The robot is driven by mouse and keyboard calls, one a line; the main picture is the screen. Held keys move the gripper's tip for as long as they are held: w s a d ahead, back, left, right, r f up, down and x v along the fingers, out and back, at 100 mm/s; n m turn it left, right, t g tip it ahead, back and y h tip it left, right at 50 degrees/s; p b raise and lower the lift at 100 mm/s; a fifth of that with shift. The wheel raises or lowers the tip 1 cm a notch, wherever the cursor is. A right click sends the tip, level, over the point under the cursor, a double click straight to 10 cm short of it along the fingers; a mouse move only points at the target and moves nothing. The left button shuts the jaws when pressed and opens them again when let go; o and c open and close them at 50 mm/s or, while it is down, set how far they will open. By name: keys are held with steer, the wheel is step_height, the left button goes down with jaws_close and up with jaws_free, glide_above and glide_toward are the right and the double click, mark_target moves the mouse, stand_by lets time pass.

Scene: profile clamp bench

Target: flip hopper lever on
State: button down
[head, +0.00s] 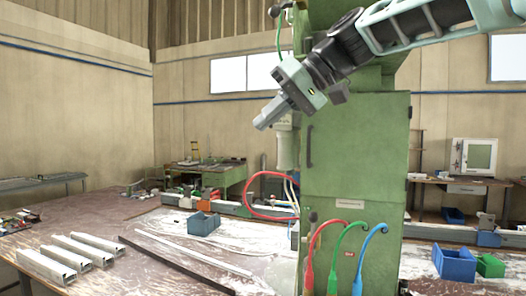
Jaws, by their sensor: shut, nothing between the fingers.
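My gripper (268,117) is shut and empty. It points down and left, in the air in front of the upper left part of a tall green machine cabinet (352,150). No part is clearly marked as the hopper lever. A small dark knob on a short stalk (312,217) stands at the cabinet's lower left. Another dark knob-like part (275,11) shows at the top left of the cabinet, above my gripper. I cannot tell which of them is the lever, or its position. My gripper is apart from both.
Red, green and blue hoses (351,228) arch from the cabinet's lower front. Several pale metal profiles (53,265) lie on the worn bench at left. A blue bin (203,223) stands behind a long dark bar; another blue bin (454,263) stands at right. Air left of my gripper is clear.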

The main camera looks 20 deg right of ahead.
steer(key=shift+g+h, duration=0.4)
steer(key=f, duration=0.1)
steer(key=s+a+f, duration=0.1)
steer(key=f, duration=0.1)
steer(key=s+f, duration=0.1)
steer(key=f, duration=0.1)
steer(key=shift+a+b, duration=0.3)
steer(key=shift+b, duration=0.1)
